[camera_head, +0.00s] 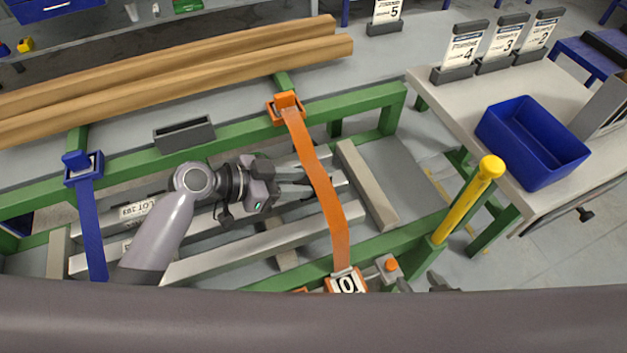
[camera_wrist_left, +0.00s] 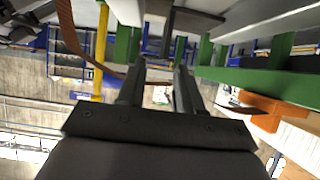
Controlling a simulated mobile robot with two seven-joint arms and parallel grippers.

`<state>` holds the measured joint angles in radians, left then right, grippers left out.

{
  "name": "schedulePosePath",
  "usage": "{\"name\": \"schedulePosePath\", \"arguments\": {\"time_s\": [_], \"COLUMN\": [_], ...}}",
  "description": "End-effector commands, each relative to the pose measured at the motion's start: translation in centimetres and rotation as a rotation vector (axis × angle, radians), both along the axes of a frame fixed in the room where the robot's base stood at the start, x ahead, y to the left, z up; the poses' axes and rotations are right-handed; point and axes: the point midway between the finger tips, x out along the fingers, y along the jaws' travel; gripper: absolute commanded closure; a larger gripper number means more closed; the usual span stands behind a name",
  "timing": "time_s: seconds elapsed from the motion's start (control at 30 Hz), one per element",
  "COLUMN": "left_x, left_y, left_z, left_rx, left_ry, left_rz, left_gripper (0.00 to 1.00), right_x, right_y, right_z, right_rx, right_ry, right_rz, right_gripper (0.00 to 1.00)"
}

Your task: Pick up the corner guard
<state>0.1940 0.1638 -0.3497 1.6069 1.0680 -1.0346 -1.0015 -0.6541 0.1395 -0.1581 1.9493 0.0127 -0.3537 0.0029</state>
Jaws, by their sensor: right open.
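A dark grey, trough-like angled piece (camera_head: 184,134), which looks like the corner guard, rests on the far green rail between the blue strap and the orange strap. My left gripper (camera_head: 308,180) is over the runout table, below and right of that piece, with its fingers pointing right at the orange strap (camera_head: 322,190). I cannot tell whether the fingers touch the strap. The corner guard is not clearly seen in the wrist view. My right gripper is not in view.
Grey metal bars (camera_head: 265,250) lie inside the green frame under my left arm. A blue strap (camera_head: 91,225) crosses at left. Long wooden beams (camera_head: 170,70) lie behind. A yellow post (camera_head: 468,200) rises at right, before a side table with a blue bin (camera_head: 530,145).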

Motion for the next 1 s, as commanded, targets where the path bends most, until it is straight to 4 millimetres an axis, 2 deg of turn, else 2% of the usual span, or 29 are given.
{"name": "schedulePosePath", "arguments": {"time_s": [0.43,0.8,0.87,0.9,0.93,1.0], "left_x": [1.8,2.0,2.0,2.0,2.0,2.0], "left_y": [-3.7,-4.2,-4.2,-4.2,-4.2,-4.2], "left_z": [-2.3,-2.6,-2.6,-2.6,-2.6,-2.6], "left_rx": [-0.002,0.0,0.0,0.0,0.0,0.0], "left_ry": [0.001,-0.001,-0.001,-0.001,-0.001,-0.001], "left_rz": [0.001,0.002,0.002,0.002,0.002,0.002], "left_gripper": [0.65,0.65,0.81,0.94,1.0,1.0], "right_x": [0.1,0.2,0.2,0.2,0.2,0.2], "right_y": [0.0,0.1,0.1,0.1,0.1,0.1], "right_z": [0.6,0.7,0.7,0.7,0.7,0.7], "right_rx": [0.0,0.0,0.0,0.0,0.0,0.0], "right_ry": [-0.001,-0.004,-0.004,-0.004,-0.004,-0.004], "right_rz": [0.001,0.002,0.002,0.002,0.002,0.002], "right_gripper": [0.42,0.42,0.42,0.42,0.42,0.42]}}
